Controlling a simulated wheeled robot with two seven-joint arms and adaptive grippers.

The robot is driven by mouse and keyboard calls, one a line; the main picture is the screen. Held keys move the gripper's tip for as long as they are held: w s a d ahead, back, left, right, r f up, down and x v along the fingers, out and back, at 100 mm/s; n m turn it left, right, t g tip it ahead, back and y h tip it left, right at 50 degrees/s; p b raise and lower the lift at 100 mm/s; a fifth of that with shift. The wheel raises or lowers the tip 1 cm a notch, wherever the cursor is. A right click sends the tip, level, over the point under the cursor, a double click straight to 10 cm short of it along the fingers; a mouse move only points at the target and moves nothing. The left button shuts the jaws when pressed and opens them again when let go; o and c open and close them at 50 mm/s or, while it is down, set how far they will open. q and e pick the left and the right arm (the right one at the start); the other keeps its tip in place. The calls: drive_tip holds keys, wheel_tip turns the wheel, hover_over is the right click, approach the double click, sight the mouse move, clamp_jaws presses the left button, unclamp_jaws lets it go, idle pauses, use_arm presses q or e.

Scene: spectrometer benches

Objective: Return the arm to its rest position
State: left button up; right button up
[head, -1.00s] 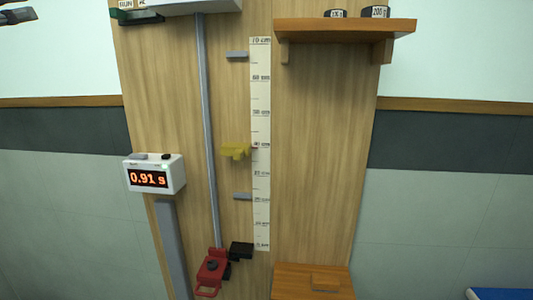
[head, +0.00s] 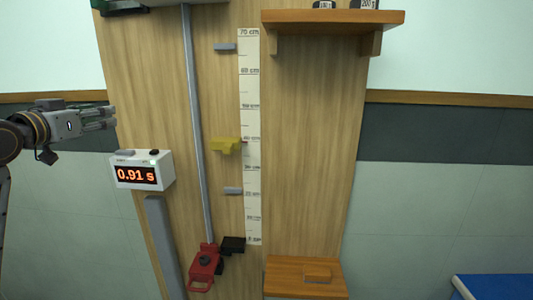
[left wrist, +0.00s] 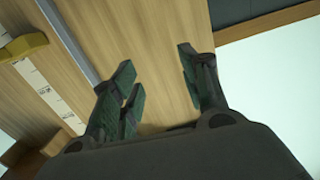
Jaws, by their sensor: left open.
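My left gripper (head: 108,118) comes in from the left edge in the head view, in front of the left edge of the wooden board and above the timer. It is open and empty. In the left wrist view its two fingers (left wrist: 160,82) stand apart, with only the wooden board (left wrist: 152,40) and pale wall behind them. My right gripper is in neither view.
A white timer (head: 142,170) reads 0.91 s. The board carries a grey rail (head: 196,120), a ruler (head: 250,140), a yellow marker (head: 226,145) and a red clamp (head: 205,268). A wooden shelf (head: 335,20) juts out at upper right. A blue surface (head: 495,287) is at lower right.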

use_arm(q)
drive_tip(key=s+d+f+g, duration=0.1)
drive_tip(key=d+f+g, duration=0.15)
drive_tip(key=f, duration=0.95)
drive_tip(key=d+f+g, duration=0.2)
drive_tip(key=d+f, duration=0.2)
drive_tip(key=f, duration=0.7)
drive_tip(key=s+d+f+g, duration=0.1)
drive_tip(key=d+f+g, duration=0.15)
drive_tip(key=f, duration=0.95)
drive_tip(key=s+d+f+g, duration=0.3)
drive_tip(key=s+d+f, duration=0.2)
drive_tip(key=s+f, duration=0.7)
drive_tip(key=s+d+f+g, duration=0.4)
drive_tip(key=s+d+f, duration=0.1)
drive_tip(key=s+f, duration=0.75)
wheel_tip(320, 180, down, 33)
drive_tip(key=s+m+g, duration=0.1)
drive_tip(key=s, duration=0.2)
drive_tip(key=s+a+f, duration=0.2)
drive_tip(key=s+f, duration=0.8)
drive_tip(key=s, duration=0.1)
drive_tip(key=s+a+f+g+y+b, duration=0.1)
drive_tip(key=s+f, duration=0.9)
drive_tip(key=s, duration=0.1)
drive_tip(key=shift+a+f, duration=0.3)
drive_tip(key=shift+a, duration=0.1)
